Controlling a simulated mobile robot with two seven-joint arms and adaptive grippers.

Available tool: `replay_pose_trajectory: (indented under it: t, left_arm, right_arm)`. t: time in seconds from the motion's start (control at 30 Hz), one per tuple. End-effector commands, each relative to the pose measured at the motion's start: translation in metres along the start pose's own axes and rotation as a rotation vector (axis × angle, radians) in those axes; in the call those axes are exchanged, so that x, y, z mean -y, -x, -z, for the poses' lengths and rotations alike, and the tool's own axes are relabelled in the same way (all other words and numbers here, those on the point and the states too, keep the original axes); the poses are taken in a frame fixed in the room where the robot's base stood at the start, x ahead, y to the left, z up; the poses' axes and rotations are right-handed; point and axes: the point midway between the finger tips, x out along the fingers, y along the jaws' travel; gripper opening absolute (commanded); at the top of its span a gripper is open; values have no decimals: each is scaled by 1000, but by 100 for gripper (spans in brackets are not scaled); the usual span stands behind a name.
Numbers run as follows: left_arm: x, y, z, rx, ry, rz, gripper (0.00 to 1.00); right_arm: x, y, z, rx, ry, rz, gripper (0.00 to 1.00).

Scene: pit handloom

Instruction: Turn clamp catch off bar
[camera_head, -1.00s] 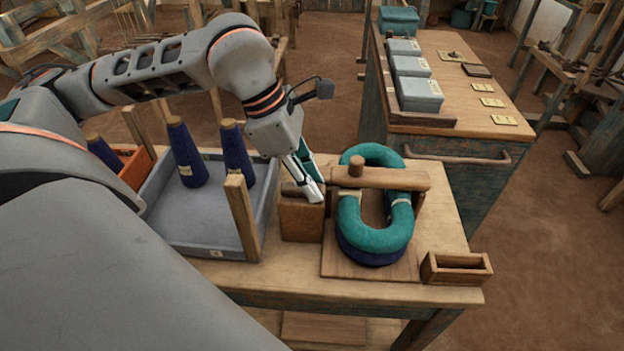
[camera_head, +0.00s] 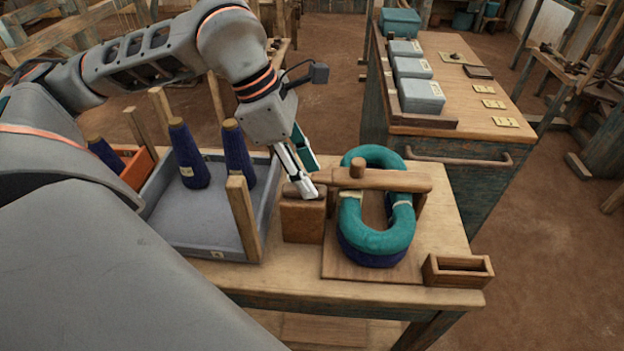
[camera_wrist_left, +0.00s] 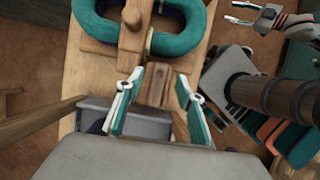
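A wooden clamp bar (camera_head: 395,181) with a round knob (camera_head: 357,168) lies across a teal skein (camera_head: 378,241). At its left end is a wooden block (camera_head: 303,222) with a small catch (camera_head: 296,190) on top. My left gripper (camera_head: 307,177) is at the catch, pointing down. In the left wrist view, my left gripper (camera_wrist_left: 157,98) is open, its fingers on either side of the catch and block (camera_wrist_left: 155,82). Contact cannot be told. The bar (camera_wrist_left: 98,49) lies just beyond. My right gripper (camera_wrist_left: 244,14) shows only in the left wrist view, apart from the clamp, its fingers spread.
A grey tray (camera_head: 205,232) with blue yarn cones (camera_head: 188,160) and an upright wooden post (camera_head: 243,218) stands left of the block. A small wooden box (camera_head: 457,270) sits at the table's front right. A cabinet (camera_head: 450,170) with grey boxes stands behind.

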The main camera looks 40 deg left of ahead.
Motion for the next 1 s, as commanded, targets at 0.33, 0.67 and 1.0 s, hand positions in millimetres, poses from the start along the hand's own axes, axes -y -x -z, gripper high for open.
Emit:
replay_pose_trajectory:
  t: [0.33,0.67,1.0]
  left_arm:
    - [-1,70,-1,2,1,-4,38]
    - [0,92,0,0,0,1,38]
    - [0,92,0,0,0,1,38]
  right_arm:
    - [0,0,-1,2,-2,0,40]
    - [0,0,-1,3,-2,0,40]
    - [0,0,-1,3,-2,0,40]
